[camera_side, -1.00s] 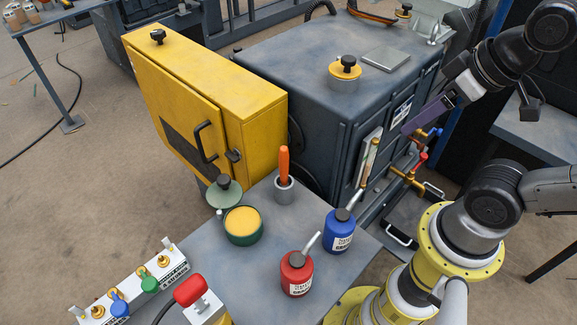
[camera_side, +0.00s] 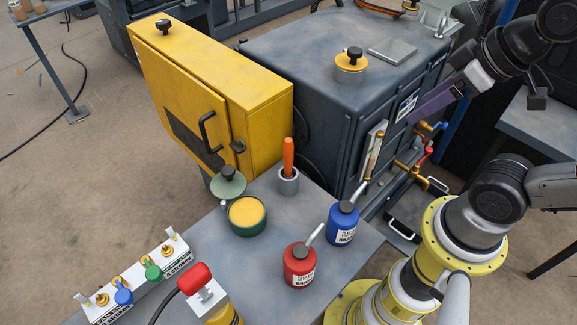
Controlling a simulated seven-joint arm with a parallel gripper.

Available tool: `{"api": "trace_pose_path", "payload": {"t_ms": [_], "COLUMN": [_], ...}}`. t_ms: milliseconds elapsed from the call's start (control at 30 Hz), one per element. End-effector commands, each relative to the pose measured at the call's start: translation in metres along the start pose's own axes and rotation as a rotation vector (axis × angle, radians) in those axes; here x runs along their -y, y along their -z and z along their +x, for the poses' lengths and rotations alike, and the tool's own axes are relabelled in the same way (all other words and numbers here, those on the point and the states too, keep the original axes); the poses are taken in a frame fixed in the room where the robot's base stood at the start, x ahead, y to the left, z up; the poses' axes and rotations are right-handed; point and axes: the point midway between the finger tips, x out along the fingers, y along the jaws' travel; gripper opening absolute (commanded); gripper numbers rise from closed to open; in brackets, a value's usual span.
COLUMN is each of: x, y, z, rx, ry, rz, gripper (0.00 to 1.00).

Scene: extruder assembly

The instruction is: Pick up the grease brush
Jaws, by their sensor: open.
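The grease brush appears to be the orange-handled tool (camera_side: 288,153) standing upright in a small grey cup (camera_side: 288,184) on the grey table. Its lower end is hidden in the cup. A dark green pot of yellow grease (camera_side: 247,215) stands to the lower left of the cup, with a green lid with a black knob (camera_side: 228,184) beside it. My gripper (camera_side: 416,114) is at the upper right, near the dark machine's side, well away from the brush. Its purple end is seen edge-on, its jaws are open, and nothing shows in them.
A red can (camera_side: 299,266) and a blue can (camera_side: 342,224) with spouts stand on the table right of the pot. The yellow cabinet (camera_side: 225,75) and dark machine (camera_side: 330,90) rise behind the brush. A valve block (camera_side: 135,278) is at the lower left.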

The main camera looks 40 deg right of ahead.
Motion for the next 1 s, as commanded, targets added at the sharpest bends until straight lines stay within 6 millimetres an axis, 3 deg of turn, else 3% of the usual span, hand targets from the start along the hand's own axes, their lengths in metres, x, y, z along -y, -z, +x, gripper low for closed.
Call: {"api": "trace_pose_path", "payload": {"t_ms": [133,267,367,500,700,1000], "x": [0.005,0.016,0.026,0.048,0.075,0.090], "y": [0.042,0.081,0.108,0.139,0.146,0.128], "z": [-0.001,0.015,0.037,0.084,0.145,0.181], "rx": [-0.038,-0.024,-0.001,0.055,0.157,0.226], "ry": [0.034,0.082,0.126,0.199,0.276,0.307], "rz": [-0.165,-0.314,-0.417,-0.543,-0.607,-0.624], "gripper": [0.64,0.64,0.64,0.64,0.64,0.64]}}
